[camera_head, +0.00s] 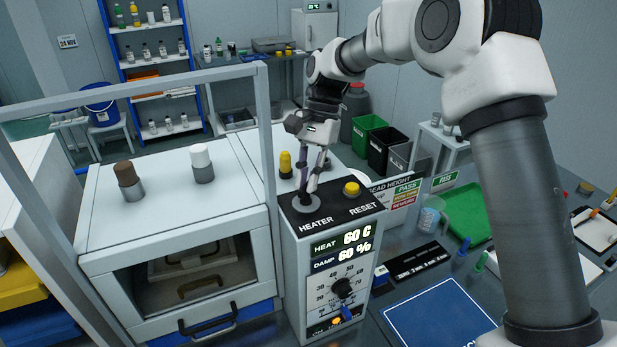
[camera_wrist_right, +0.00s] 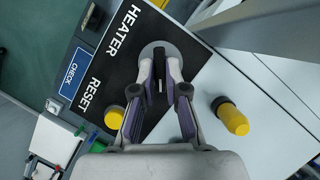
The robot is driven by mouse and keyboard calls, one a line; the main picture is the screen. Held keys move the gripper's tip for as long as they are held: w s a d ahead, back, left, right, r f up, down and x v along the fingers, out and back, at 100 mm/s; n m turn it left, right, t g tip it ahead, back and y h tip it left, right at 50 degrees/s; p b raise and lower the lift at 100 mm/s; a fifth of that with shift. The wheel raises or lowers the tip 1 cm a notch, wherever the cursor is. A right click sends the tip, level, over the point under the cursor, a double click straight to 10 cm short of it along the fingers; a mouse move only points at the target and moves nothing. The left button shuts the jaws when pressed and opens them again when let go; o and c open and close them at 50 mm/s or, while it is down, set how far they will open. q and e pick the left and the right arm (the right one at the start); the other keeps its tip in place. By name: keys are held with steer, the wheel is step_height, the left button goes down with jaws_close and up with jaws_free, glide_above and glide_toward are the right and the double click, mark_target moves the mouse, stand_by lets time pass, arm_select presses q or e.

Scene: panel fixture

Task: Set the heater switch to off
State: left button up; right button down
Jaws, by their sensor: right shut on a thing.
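The heater switch is a dark lever (camera_wrist_right: 159,72) on a round grey base, beside the HEATER label on the black panel top. In the head view its grey base (camera_head: 298,206) shows under my fingers, and the lever is mostly hidden. My right gripper (camera_head: 308,190) points down at it from above. In the right wrist view my right gripper (camera_wrist_right: 160,75) has its two fingers on either side of the lever, shut on it. Which way the lever is set is hard to tell. My left gripper is not in view.
A yellow RESET button (camera_head: 351,189) stands close to the right of the switch. A yellow-topped knob (camera_head: 285,165) stands behind it. The control box front has a display (camera_head: 342,247) reading 60 C and 60 % and a dial (camera_head: 342,288). A grey frame post (camera_head: 267,150) rises at left.

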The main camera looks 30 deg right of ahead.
steer(key=n, duration=0.2)
steer(key=n+g+h, duration=0.1)
steer(key=n, duration=0.2)
steer(key=shift+w+a+f+n+g, duration=0.1)
steer(key=shift+a+f+n+g, duration=0.1)
steer(key=shift+n+g, duration=0.1)
steer(key=n+h, duration=0.1)
steer(key=n, duration=0.1)
steer(key=n+h, duration=0.1)
steer(key=n, duration=0.2)
steer(key=shift+a+g, duration=0.1)
steer(key=shift+g, duration=0.2)
steer(key=c, duration=1.2)
jaws_free()
steer(key=shift+w, duration=0.15)
steer(key=shift+r, duration=0.1)
steer(key=v, duration=1.1)
steer(key=shift+w+a+r, duration=0.15)
steer(key=shift+a+r, duration=0.05)
steer(key=shift+r, duration=0.2)
